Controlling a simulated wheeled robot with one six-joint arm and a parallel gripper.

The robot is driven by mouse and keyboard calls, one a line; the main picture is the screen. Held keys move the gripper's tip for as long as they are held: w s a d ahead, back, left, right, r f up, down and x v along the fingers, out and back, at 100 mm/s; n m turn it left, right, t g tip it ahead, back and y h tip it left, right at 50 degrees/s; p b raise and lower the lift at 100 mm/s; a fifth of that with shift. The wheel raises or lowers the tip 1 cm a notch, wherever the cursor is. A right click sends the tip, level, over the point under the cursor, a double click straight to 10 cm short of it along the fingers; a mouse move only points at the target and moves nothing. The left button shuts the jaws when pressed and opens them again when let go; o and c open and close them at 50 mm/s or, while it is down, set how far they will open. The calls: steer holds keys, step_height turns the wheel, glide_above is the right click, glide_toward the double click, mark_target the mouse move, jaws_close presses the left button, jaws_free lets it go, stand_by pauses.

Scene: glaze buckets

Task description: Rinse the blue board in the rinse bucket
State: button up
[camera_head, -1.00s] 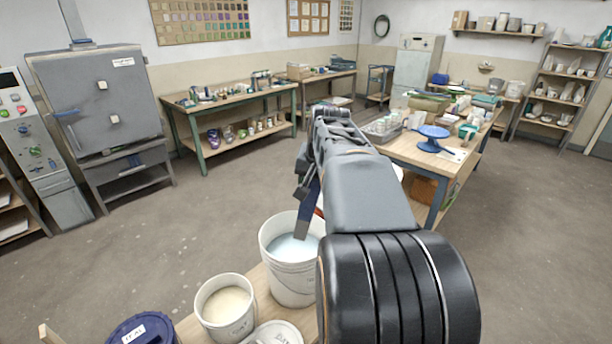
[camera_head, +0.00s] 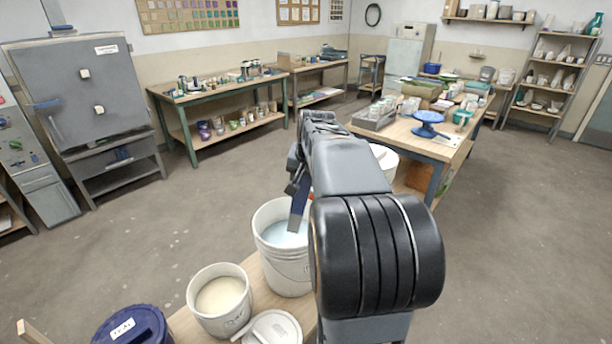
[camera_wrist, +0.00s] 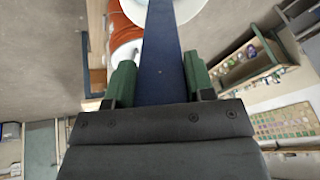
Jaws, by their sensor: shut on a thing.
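My gripper (camera_wrist: 161,80) is shut on the blue board (camera_wrist: 162,52), a long flat dark blue strip that runs away from the green fingers in the wrist view. In the head view the blue board (camera_head: 298,208) hangs down over the white bucket (camera_head: 285,268) of pale bluish liquid. Its lower end is at the liquid inside the bucket's rim; I cannot tell how deep it goes. My arm hides the bucket's right side and most of my gripper. In the wrist view a white round shape, probably a bucket, lies behind the board's far end.
A smaller bucket of cream liquid (camera_head: 220,298), a white lid (camera_head: 272,328) and a dark blue lidded bucket (camera_head: 132,326) stand at the front left. Another white bucket (camera_head: 388,163) is partly hidden behind my arm. A worktable (camera_head: 405,148) stands at the right. Floor to the left is open.

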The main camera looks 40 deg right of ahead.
mark_target(297, 211)
steer(key=shift+b+x, duration=4.45)
steer(key=shift+x, duration=5.2)
steer(key=shift+f, duration=0.1)
steer(key=shift+a, duration=0.15)
steer(key=shift+r, duration=0.25)
steer(key=p+v, duration=1.4)
steer(key=v, duration=1)
steer(key=shift+s+r, duration=0.15)
steer(key=shift+r, duration=0.15)
